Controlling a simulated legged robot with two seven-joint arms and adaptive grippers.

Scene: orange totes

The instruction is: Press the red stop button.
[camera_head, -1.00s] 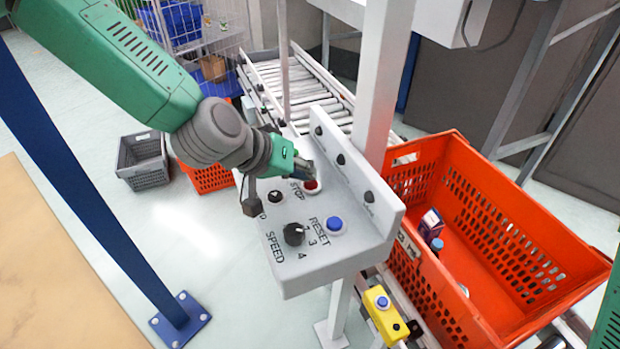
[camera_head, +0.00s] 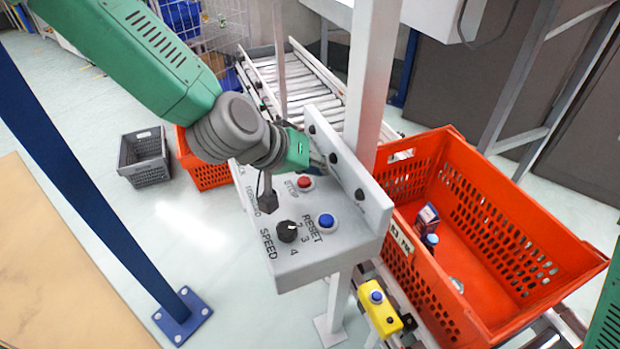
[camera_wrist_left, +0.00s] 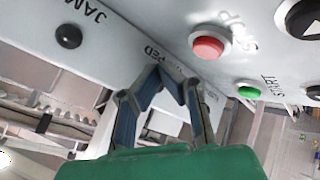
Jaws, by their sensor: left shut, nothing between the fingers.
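The red stop button (camera_head: 305,183) sits on the grey control panel (camera_head: 310,262), beside the word STOP. In the left wrist view the red button (camera_wrist_left: 208,46) shows whole, to the right of the fingertips and apart from them. My left gripper (camera_head: 318,160) is just behind the button, near the panel's raised back wall, and is partly hidden by its own wrist. In the left wrist view its fingers (camera_wrist_left: 173,72) are shut and empty, close to the panel wall. My right gripper is not in view.
A blue reset button (camera_head: 326,221) and a black speed knob (camera_head: 287,232) are on the same panel. A green start button (camera_wrist_left: 248,91) is near the red one. A grey post (camera_head: 372,80) stands behind the panel. An orange tote (camera_head: 540,290) is to the right.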

